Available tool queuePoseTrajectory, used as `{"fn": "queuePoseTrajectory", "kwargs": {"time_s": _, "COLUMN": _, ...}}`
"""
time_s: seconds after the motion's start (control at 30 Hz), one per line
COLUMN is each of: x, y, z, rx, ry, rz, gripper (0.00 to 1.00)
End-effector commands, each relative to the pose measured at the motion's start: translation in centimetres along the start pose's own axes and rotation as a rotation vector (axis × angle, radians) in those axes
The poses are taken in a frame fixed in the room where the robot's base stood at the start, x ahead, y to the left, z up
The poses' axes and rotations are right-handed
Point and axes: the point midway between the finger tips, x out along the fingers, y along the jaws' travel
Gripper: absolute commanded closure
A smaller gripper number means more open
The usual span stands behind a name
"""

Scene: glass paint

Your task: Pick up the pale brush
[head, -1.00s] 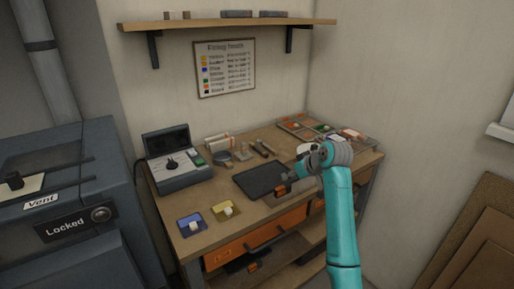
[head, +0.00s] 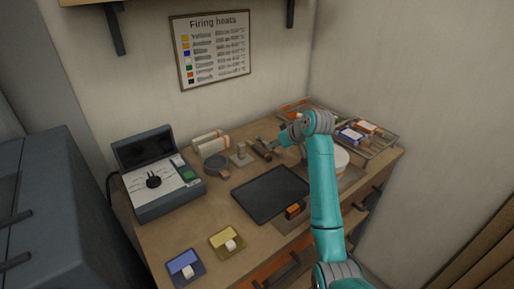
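The pale brush cannot be made out for certain in the head view. Some small brown and dark pieces (head: 263,148) lie at the back middle of the bench, just left of my wrist, and are too small to name surely. My teal arm rises from the lower right and bends at its grey wrist over the back right of the bench. My gripper (head: 284,139) is at the wrist's left end, close to those pieces. Its fingers are too small and partly hidden to show whether they are open or hold anything.
A dark flat tray (head: 268,194) lies mid-bench, with a small orange and black item (head: 294,211) at its front edge. A control box (head: 158,180) stands left. Blue (head: 185,269) and yellow (head: 226,241) pads lie in front. A compartment tray (head: 378,141) is at back right, near a white bowl (head: 342,158).

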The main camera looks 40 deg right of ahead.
Motion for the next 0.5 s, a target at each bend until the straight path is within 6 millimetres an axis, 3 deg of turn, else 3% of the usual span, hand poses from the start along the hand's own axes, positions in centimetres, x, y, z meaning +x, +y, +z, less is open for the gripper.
{"fn": "queuePoseTrajectory", "kwargs": {"time_s": 0.23, "x": 3.6, "y": -0.1, "z": 0.0, "rx": 0.000, "ry": -0.003, "rz": -0.002, "gripper": 0.65}}
{"fn": "queuePoseTrajectory", "kwargs": {"time_s": 0.5, "x": 5.5, "y": -0.1, "z": -0.1, "rx": 0.000, "ry": -0.001, "rz": 0.000, "gripper": 0.65}}
